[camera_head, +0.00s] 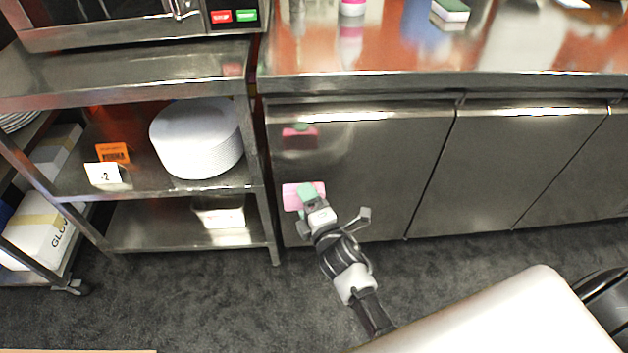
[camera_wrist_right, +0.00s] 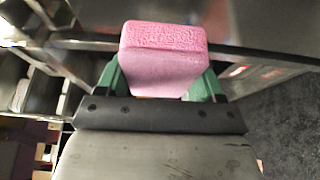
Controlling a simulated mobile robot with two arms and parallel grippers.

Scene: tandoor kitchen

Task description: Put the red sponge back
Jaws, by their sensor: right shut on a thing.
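The sponge (camera_head: 291,197), pink-red in these views, is held by my right gripper (camera_head: 308,200). In the wrist view the sponge (camera_wrist_right: 163,60) sits between the two green fingers of the right gripper (camera_wrist_right: 160,80), its top part clear of the tips. In the head view it is in front of the steel cabinet doors, below the counter's edge. My left gripper is not in view.
The steel counter (camera_head: 400,80) has a green and white sponge (camera_head: 450,10) and a pink and white bottle (camera_head: 352,8) near the top of the view. A rack (camera_head: 120,90) at left holds a stack of white plates (camera_head: 197,140).

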